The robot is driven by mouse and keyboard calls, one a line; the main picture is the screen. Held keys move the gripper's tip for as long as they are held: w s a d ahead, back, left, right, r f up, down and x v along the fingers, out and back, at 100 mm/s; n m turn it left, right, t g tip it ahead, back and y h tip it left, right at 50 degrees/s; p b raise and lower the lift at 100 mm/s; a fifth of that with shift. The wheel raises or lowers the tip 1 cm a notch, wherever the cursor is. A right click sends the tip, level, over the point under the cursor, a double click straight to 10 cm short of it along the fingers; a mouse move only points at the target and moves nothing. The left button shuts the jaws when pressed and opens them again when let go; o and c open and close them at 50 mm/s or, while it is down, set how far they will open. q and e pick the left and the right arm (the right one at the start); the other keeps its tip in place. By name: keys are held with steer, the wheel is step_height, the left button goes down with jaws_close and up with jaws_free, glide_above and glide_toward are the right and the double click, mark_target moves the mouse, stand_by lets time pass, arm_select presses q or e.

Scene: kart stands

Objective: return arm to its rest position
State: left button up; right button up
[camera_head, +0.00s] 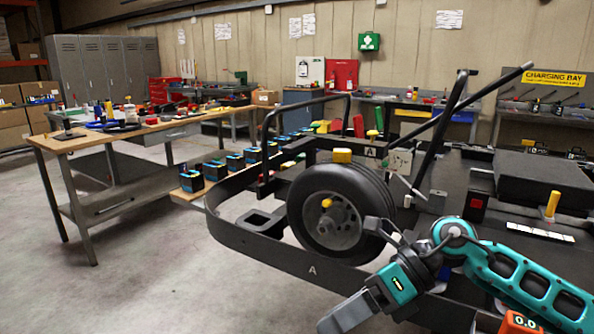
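My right arm, teal and dark grey, comes in from the lower right. Its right gripper (345,314) points down and left, in front of the kart's (275,257) low black side rail. The grey fingers look like one block from here, so I cannot tell whether they are open or shut. I see nothing hanging from them. The forearm covers part of the kart behind it. My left arm and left gripper are not in view.
The kart's black wheel (338,211) and upright bars stand close behind my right gripper. A wooden workbench (95,141) with tools is at the left. Grey floor is clear at the lower left.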

steer(key=a+r+m+t+y+p, duration=0.1)
steer(key=a+r+m+t+y, duration=0.4)
steer(key=m+y, duration=0.5)
steer(key=d+f+m+t+h+p, duration=0.1)
steer(key=d+f+m+t+h, duration=0.45)
steer(key=m, duration=0.75)
steer(key=d+f+m+t+h+p, duration=0.1)
steer(key=d+f+m+t+h, duration=0.2)
steer(key=f+m+t+h, duration=0.7)
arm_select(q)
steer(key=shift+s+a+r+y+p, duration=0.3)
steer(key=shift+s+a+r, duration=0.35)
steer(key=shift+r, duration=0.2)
arm_select(e)
steer(key=s+d+f+m+g+h, duration=0.4)
steer(key=s+d+f+m+g, duration=0.3)
steer(key=s+f+m, duration=0.4)
steer(key=shift+s+d+f+m, duration=0.3)
steer(key=shift+s+d+f, duration=0.25)
steer(key=shift+f, duration=0.35)
steer(key=shift+a, duration=0.1)
